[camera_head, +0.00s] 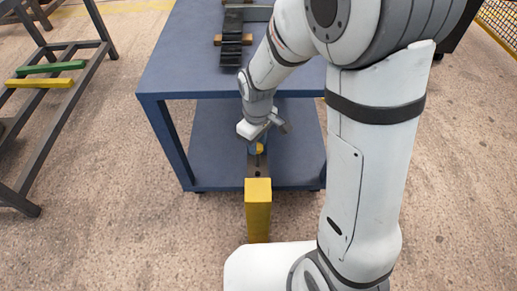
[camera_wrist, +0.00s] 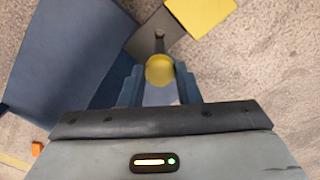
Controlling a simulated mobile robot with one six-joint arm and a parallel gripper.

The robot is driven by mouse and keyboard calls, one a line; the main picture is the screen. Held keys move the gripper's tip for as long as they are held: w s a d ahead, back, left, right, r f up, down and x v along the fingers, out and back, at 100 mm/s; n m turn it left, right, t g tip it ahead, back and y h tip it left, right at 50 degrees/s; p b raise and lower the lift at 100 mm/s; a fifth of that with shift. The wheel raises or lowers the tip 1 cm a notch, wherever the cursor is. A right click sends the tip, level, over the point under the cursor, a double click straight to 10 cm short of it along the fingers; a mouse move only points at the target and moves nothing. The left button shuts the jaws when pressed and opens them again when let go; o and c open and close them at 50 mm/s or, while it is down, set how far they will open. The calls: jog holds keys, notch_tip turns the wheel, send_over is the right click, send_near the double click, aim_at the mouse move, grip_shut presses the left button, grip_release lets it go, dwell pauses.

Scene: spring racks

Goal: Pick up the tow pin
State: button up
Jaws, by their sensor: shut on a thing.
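The tow pin shows as a round yellow head (camera_wrist: 160,69) between the two blue fingers of my gripper (camera_wrist: 160,84) in the wrist view. My gripper is shut on it. In the head view, the yellow head (camera_head: 260,149) shows just below my gripper (camera_head: 258,141). The fingers point down above a dark bar (camera_head: 258,184) in front of the blue table. The pin's lower part is mostly hidden, so I cannot tell whether it sits in the bar or is clear of it.
A yellow block (camera_head: 258,205) is at the bar's near end. The blue table (camera_head: 190,62) with a lower shelf (camera_head: 210,140) stands behind; dark parts (camera_head: 232,40) lie on top. A metal rack (camera_head: 62,95) with green and yellow bars is at left. Concrete floor is open on both sides.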

notch_tip(320, 180, up, 14)
jog(key=p, duration=0.4)
jog(key=o, duration=0.5)
jog(key=shift+r, duration=0.1)
grip_shut()
notch_tip(320, 180, up, 10)
jog(key=p, duration=0.9)
dwell(0.6)
